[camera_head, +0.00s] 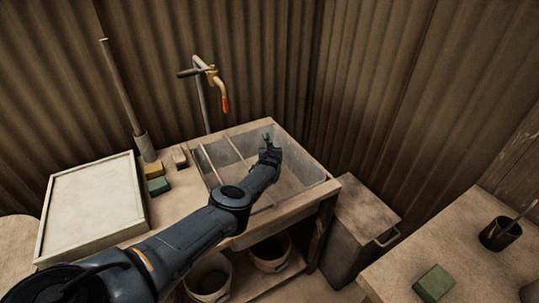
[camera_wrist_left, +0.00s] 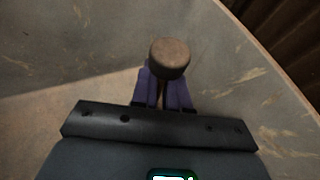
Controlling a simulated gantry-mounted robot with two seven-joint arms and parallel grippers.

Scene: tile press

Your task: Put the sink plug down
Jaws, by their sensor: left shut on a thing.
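My left gripper (camera_head: 268,143) reaches over the far part of the grey sink basin (camera_head: 301,165). In the wrist view the left gripper (camera_wrist_left: 165,88) is shut on the sink plug (camera_wrist_left: 169,56), a brown, round-topped piece held at the fingertips. Grey basin walls and a brownish floor surround it in that view. I cannot tell whether the plug touches the basin floor. In the head view the plug is too small to make out clearly. My right gripper is not in view.
A tap with a red-orange end (camera_head: 224,104) stands behind the sink. Rods (camera_head: 237,148) cross the basin's left part. A white-topped board (camera_head: 92,208) and coloured blocks (camera_head: 158,186) lie to the left. A bin (camera_head: 361,222) stands to the right.

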